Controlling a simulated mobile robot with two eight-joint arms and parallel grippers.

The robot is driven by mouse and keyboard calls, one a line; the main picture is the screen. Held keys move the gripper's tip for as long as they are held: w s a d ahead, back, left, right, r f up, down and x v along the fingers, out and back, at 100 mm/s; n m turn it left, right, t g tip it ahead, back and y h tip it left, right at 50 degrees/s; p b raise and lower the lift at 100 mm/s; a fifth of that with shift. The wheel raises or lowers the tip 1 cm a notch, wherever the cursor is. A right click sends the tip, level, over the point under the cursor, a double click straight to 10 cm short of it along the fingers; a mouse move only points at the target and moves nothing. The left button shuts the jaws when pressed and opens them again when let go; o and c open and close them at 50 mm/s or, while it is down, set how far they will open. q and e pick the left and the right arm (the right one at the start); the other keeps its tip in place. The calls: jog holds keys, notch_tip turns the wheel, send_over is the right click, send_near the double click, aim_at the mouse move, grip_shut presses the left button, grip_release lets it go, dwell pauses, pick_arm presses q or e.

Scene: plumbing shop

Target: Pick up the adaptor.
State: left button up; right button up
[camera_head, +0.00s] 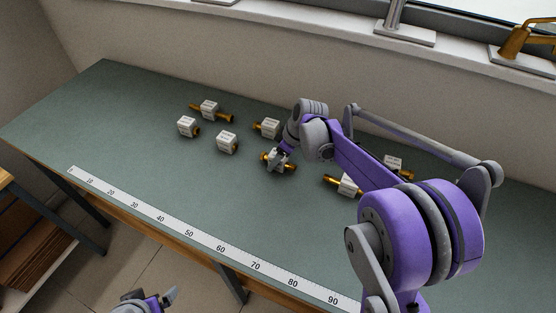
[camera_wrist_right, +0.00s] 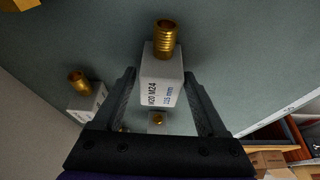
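Several white blocks with brass ends, adaptor-like fittings, lie on the green bench. One fitting (camera_head: 276,160) is under my right gripper (camera_head: 281,150) in the head view, partly hidden by it.
Other fittings lie near: far left (camera_head: 209,109), left (camera_head: 187,127), middle (camera_head: 227,142), behind (camera_head: 267,128), and right, partly behind my arm (camera_head: 347,185). A printed ruler (camera_head: 205,241) runs along the bench's front edge. The bench's left end (camera_head: 95,115) is clear.

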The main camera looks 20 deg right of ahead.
grip_shut()
